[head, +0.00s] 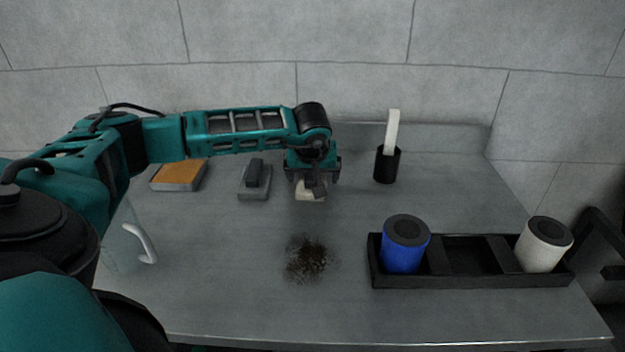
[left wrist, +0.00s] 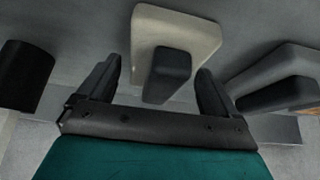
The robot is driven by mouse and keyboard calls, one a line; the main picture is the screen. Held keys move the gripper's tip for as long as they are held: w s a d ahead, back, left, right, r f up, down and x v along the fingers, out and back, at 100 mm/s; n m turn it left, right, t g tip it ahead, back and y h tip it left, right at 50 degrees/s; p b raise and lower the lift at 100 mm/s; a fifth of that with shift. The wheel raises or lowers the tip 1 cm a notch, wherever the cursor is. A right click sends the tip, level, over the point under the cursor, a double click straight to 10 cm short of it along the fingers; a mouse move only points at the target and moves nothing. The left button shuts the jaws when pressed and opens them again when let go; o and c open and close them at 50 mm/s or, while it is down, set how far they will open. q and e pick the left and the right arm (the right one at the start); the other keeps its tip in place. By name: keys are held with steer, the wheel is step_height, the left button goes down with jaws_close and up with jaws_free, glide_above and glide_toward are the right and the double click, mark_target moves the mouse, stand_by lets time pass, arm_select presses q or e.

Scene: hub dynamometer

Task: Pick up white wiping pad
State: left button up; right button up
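The white wiping pad (head: 312,194) lies on the grey table, under my left gripper in the head view. In the left wrist view the white pad (left wrist: 197,31) has a dark grey block-shaped handle (left wrist: 168,75) on it. My left gripper (head: 313,180) points down over the pad and partly hides it. In the left wrist view its two fingers (left wrist: 160,88) are apart, one on each side of the handle. Gaps show between the fingers and the handle. My right gripper is not in view.
A grey pad with a dark handle (head: 254,183) and an orange-topped block (head: 179,175) stand to the left. A black holder (head: 387,166) with a white-handled tool stands to the right. A black tray (head: 470,281) holds a blue cup (head: 404,250) and a white cup (head: 542,248). Dark dirt (head: 308,259) lies mid-table.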

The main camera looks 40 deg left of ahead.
arm_select(q)
steer(key=c, duration=0.9)
steer(key=shift+c, duration=0.3)
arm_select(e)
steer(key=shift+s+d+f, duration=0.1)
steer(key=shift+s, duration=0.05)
arm_select(q)
steer(key=shift+r, duration=0.15)
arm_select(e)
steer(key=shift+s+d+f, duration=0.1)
arm_select(q)
step_height(320, 180, up, 20)
steer(key=p, duration=0.3)
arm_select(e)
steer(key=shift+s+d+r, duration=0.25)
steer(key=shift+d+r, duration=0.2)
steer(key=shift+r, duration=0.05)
arm_select(q)
steer(key=o, duration=0.5)
steer(key=c, duration=0.4)
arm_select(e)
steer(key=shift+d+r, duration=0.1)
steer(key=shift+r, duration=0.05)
